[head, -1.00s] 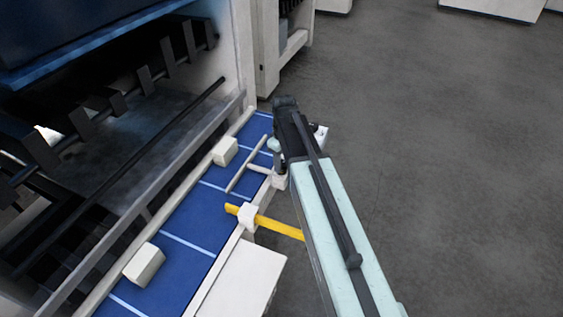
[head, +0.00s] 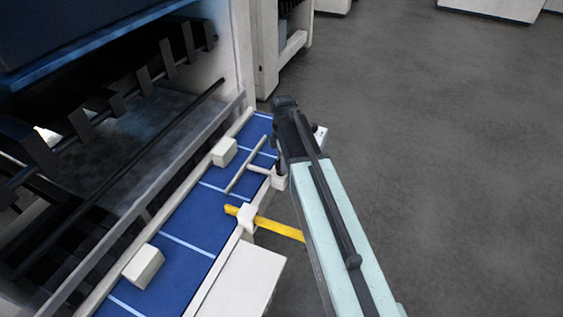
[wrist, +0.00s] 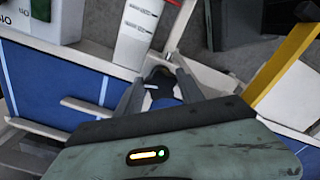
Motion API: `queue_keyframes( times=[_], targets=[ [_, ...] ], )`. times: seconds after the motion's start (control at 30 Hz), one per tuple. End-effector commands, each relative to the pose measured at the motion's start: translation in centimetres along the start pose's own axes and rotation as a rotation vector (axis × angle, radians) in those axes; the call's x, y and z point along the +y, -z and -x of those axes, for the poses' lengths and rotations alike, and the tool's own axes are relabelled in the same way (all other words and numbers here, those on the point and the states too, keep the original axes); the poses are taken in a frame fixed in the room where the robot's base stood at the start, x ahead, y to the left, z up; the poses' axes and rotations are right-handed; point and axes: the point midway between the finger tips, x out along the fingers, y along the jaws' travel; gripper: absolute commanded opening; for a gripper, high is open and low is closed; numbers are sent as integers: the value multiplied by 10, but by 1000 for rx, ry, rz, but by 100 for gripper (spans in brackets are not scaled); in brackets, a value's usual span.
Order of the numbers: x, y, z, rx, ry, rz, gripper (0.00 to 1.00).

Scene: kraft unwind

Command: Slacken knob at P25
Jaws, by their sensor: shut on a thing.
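My gripper (wrist: 160,78) is shut on a small dark knob (wrist: 158,73) at the belt's side rail, seen between the fingers in the wrist view. The fingers hide most of the knob. In the head view my gripper (head: 278,150) points down at the right edge of the blue belt, and the knob is hidden there. A white scale plate (wrist: 136,28) with small print and a red mark lies just beyond the fingers in the wrist view. I cannot read a P25 label.
The blue belt (head: 188,222) with pale lines carries two white blocks (head: 224,152) (head: 144,266). A white T-shaped bar (head: 246,166) reaches over it. A yellow bar (head: 278,228) sticks out nearer me. A dark machine opening (head: 110,130) lies left. Open grey floor lies right.

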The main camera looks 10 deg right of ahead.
Motion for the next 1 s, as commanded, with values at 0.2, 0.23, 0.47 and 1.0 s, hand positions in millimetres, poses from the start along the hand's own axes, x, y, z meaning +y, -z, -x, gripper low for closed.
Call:
queue_keyframes(
  times=[0.2,0.23,0.47,1.0],
  targets=[
    [1,-1,-1,-1,0,98,4],
    [1,-1,-1,-1,0,108,4],
    [1,-1,-1,-1,0,149,4],
    [1,-1,-1,-1,0,154,67]
  ],
)
